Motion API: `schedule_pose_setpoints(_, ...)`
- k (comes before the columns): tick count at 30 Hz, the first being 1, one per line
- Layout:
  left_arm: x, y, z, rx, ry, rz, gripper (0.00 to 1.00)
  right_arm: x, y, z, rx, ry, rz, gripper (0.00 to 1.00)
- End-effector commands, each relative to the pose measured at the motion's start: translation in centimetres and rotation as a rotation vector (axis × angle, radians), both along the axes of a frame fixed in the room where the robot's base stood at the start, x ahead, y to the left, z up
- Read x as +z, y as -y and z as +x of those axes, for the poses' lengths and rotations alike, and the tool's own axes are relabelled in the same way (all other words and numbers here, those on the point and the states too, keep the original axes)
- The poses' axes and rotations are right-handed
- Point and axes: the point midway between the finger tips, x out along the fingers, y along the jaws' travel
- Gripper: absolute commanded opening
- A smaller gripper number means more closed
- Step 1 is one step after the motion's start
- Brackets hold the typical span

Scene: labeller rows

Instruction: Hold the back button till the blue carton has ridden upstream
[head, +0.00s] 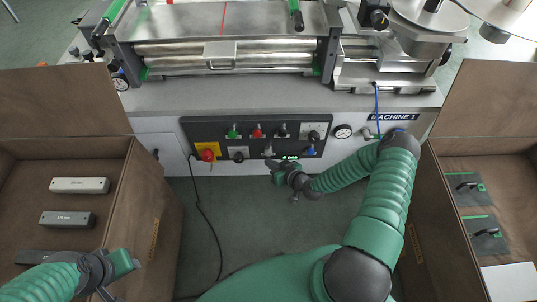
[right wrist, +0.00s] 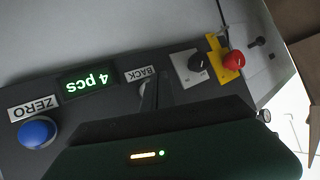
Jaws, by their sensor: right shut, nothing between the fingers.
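The back button (right wrist: 143,90) is a pale button under the BACK label (right wrist: 140,74) in the right wrist view, partly hidden by my fingers. My right gripper (right wrist: 155,94) is shut and empty, its fingertips at or just in front of that button. I cannot tell whether they touch or press it. In the head view my right gripper (head: 270,160) reaches the lower middle of the black control panel (head: 222,131). My left gripper (head: 132,264) hangs over the left crate, its fingers unclear. I see no blue carton in either view.
Beside the back button are a green readout (right wrist: 90,80) showing "4 pcs", a blue ZERO button (right wrist: 38,131), a black knob (right wrist: 199,63) and a red button (right wrist: 233,61) on yellow. Brown crates stand left (head: 150,215) and right (head: 432,240). A black cable (head: 203,215) hangs left.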

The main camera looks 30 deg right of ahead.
Motion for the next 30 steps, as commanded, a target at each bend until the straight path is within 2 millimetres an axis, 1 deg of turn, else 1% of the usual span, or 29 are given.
schedule_pose_setpoints(1, 0.4, 0.0, 0.0, 0.0, 0.0, 0.0, 0.36, 0.2, -0.3, -0.4, 0.002, -0.003, 0.001, 0.0)
schedule_pose_setpoints(6, 1.2, 0.0, 0.0, 0.0, 0.0, 0.0, 0.36, 0.3, -1.2, -1.9, 0.001, -0.002, 0.0, 0.0)
schedule_pose_setpoints(14, 2.0, 0.0, 0.0, 0.0, 0.0, 0.0, 0.36, 0.1, -2.4, -3.8, 0.001, -0.002, 0.001, 0.0)
schedule_pose_setpoints(30, 2.0, 0.0, 0.0, 0.0, 0.0, 0.0, 0.36, 0.0, -2.5, -4.0, 0.0, -0.001, 0.0, 0.0)
